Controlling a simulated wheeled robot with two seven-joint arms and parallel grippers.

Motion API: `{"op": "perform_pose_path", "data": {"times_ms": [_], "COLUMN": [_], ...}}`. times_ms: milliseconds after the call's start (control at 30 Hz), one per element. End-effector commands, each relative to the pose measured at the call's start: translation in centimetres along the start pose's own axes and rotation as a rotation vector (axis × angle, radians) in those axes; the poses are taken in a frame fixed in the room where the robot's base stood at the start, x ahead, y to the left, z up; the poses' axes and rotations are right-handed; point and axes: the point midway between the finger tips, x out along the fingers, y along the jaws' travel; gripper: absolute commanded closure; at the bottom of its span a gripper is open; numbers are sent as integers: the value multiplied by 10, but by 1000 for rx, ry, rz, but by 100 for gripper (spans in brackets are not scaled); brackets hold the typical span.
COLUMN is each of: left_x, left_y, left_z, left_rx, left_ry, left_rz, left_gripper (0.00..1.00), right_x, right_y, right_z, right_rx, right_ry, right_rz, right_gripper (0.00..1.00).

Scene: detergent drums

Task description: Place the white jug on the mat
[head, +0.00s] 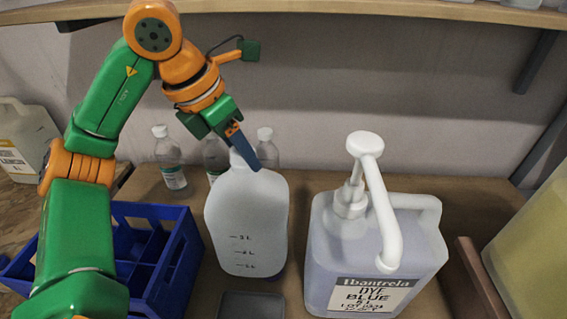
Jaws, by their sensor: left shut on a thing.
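The white jug (246,220), with dark level marks on its front, is upright in the middle of the view. My left gripper (243,150) reaches down from above and is shut on the jug at its top. The gripper hides part of the jug's neck. I cannot tell whether the jug's base touches the surface. A small dark grey square with a raised-looking rim (250,306), possibly the mat, lies in front of the jug, cut off by the lower edge. My right gripper is not in view.
A large pump container labelled blue dye (372,250) stands close right of the jug. A blue divided crate (172,270) is at left. Several capped bottles (170,160) stand behind. A yellowish drum (535,245) is at far right; a shelf (400,10) runs above.

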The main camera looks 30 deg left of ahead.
Motion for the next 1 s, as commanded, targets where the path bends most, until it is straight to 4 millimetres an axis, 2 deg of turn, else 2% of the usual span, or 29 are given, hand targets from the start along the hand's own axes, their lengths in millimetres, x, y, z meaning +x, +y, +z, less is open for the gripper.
{"op": "perform_pose_path", "data": {"times_ms": [33, 100, 367, 533, 633, 933, 967, 1000], "left_x": [11, 7, 19, 32, 44, 48, 48, 48], "left_y": [0, -1, 0, -1, 0, 0, 0, 0], "left_z": [-3, 15, 45, 76, 68, 67, 66, 67], "left_rx": [0, 0, 0, 0, 1, 0, 0, 0], "left_ry": [1, 2, 1, 3, 1, -1, 0, 0], "left_rz": [-1, -3, -2, -1, 1, 0, 0, 0], "left_gripper": [100, 100, 100, 100, 100, 100, 54, 43], "right_x": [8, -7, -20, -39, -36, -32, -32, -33], "right_y": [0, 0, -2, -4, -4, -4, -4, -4], "right_z": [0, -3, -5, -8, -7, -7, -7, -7], "right_rx": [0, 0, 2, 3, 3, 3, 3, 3], "right_ry": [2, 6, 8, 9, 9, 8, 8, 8], "right_rz": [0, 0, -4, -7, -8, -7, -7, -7], "right_gripper": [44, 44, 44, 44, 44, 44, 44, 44]}}
